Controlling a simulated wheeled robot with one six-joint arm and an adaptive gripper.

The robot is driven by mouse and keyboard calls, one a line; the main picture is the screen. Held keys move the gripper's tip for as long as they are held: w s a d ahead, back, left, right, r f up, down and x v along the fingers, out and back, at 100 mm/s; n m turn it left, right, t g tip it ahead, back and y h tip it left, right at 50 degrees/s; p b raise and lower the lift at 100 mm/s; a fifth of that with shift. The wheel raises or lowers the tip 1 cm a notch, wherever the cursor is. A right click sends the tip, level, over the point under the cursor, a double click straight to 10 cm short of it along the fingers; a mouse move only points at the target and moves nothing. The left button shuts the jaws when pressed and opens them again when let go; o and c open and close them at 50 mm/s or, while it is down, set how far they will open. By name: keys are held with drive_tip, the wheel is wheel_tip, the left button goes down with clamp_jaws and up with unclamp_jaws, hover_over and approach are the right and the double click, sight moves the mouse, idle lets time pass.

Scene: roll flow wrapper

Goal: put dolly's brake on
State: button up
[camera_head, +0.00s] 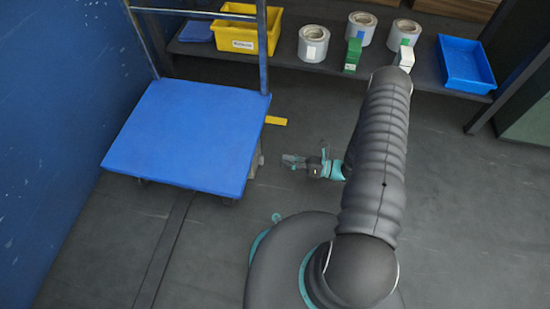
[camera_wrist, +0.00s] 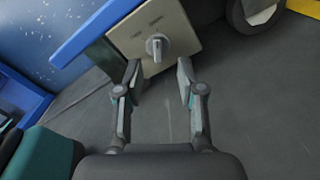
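The plate shows as a narrow strip in the head view (camera_head: 255,162). My gripper (camera_wrist: 157,82) is open and empty, its two fingers apart on either side below the knob, not touching it. In the head view my gripper (camera_head: 290,161) is just right of the dolly's side.
A dolly wheel (camera_wrist: 252,14) is right of the plate. Floor to the right is clear.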

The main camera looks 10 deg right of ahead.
drive_tip(key=shift+v, duration=2.05)
drive_tip(key=shift+w, duration=0.1)
